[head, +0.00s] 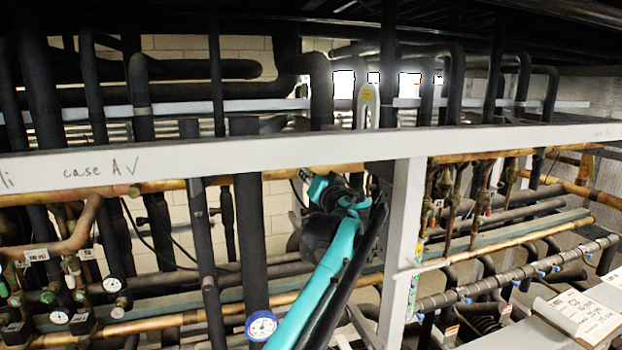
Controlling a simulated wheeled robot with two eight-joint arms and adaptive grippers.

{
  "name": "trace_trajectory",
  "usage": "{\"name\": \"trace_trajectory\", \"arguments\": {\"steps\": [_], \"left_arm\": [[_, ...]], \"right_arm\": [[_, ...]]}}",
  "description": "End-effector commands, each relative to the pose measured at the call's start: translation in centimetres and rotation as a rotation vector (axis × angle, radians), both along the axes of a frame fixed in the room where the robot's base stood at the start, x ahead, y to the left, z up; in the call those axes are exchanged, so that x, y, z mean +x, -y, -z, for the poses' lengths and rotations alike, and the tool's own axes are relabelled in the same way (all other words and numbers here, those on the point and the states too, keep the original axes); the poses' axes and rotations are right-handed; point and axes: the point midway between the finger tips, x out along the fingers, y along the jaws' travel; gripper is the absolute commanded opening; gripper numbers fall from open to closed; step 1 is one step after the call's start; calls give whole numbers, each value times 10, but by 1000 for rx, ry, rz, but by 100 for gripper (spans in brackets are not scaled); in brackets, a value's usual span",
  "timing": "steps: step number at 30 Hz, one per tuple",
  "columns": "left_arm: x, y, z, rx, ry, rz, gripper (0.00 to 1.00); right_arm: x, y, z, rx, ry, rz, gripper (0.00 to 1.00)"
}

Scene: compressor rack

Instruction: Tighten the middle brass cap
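A teal and black arm, which looks like my left one, rises from the bottom edge and bends at a black joint left of the white post. Its far end is small and dark in front of the pipes, and I cannot make out gripper fingers or anything held. Several brass valve fittings (482,185) hang below the copper pipe right of the post. More brass fittings (118,312) show at the lower left. I cannot tell which part is the middle brass cap; it may be hidden or too small. My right gripper does not show.
A white horizontal beam (250,153) crosses the whole view, joined to a white upright post (404,235). Dark insulated pipes (250,240) crowd behind and below the beam. A round blue-rimmed gauge (261,326) is left of the arm. A paper label (588,316) lies at the lower right.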

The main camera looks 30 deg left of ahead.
Motion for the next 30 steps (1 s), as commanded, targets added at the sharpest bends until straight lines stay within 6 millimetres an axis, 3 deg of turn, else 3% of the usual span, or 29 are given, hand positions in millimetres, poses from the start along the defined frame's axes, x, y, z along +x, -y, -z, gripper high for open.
{"name": "trace_trajectory", "arguments": {"steps": [6, 7, 9, 20, 23, 30], "left_arm": [[0, 0, -1, 2, 0, 1, 0], [0, 0, -1, 2, 0, 1, 27], [0, 0, -1, 2, 0, 1, 45], [-2, 3, 0, 0, 0, 1, 45], [-9, 11, 0, 0, 1, 1, 45], [-42, 51, 0, 1, 1, 5, 45]], "right_arm": [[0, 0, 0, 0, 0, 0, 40], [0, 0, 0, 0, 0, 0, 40], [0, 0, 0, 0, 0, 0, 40], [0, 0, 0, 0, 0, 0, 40], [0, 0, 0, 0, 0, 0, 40], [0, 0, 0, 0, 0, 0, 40]]}}
